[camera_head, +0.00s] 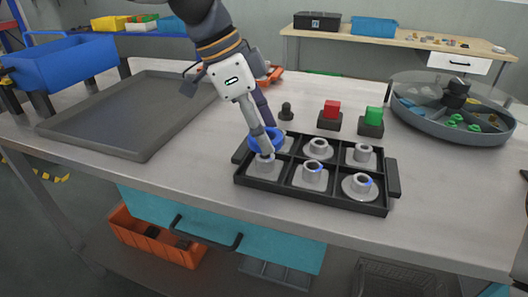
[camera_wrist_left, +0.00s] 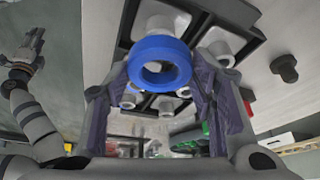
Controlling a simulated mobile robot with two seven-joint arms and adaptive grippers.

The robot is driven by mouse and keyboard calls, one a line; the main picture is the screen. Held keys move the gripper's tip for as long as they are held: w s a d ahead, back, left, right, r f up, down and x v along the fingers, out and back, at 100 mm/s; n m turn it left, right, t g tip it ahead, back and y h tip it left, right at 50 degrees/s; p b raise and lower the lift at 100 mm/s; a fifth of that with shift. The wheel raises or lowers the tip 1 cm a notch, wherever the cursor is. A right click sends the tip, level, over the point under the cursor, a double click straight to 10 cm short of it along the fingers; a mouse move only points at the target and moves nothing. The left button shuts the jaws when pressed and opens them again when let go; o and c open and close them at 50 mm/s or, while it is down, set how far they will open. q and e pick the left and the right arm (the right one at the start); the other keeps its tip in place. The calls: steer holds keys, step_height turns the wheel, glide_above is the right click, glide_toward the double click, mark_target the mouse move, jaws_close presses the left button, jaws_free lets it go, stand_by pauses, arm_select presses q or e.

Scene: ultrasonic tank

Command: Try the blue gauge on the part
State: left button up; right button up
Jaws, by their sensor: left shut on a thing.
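The blue gauge (camera_head: 267,133) is a thick ring. My left gripper (camera_head: 263,141) is shut on it above the left end of a black tray (camera_head: 311,200). The gauge shows whole in the left wrist view (camera_wrist_left: 160,62), with its hole open to the camera. Grey flanged parts with round hubs sit in the tray's compartments. One part (camera_head: 263,167) stands front left, beside and below the gauge; I cannot tell whether they touch. My right gripper (camera_wrist_left: 26,50) shows small in the left wrist view, away from the tray; its fingers are unclear.
Behind the tray stand a small black knob (camera_head: 286,112), a red block (camera_head: 331,110) and a green block (camera_head: 373,116) on dark bases. A round grey divided bin (camera_head: 445,118) is at right. A large empty grey tray (camera_head: 130,110) lies at left, near a blue bin (camera_head: 65,70).

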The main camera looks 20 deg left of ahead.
arm_select(q)
steer(key=shift+f, duration=0.9)
steer(key=shift+f, duration=0.5)
stand_by(0.6)
steer(key=shift+r, duration=0.15)
steer(key=shift+r, duration=1.5)
step_height(320, 180, up, 4)
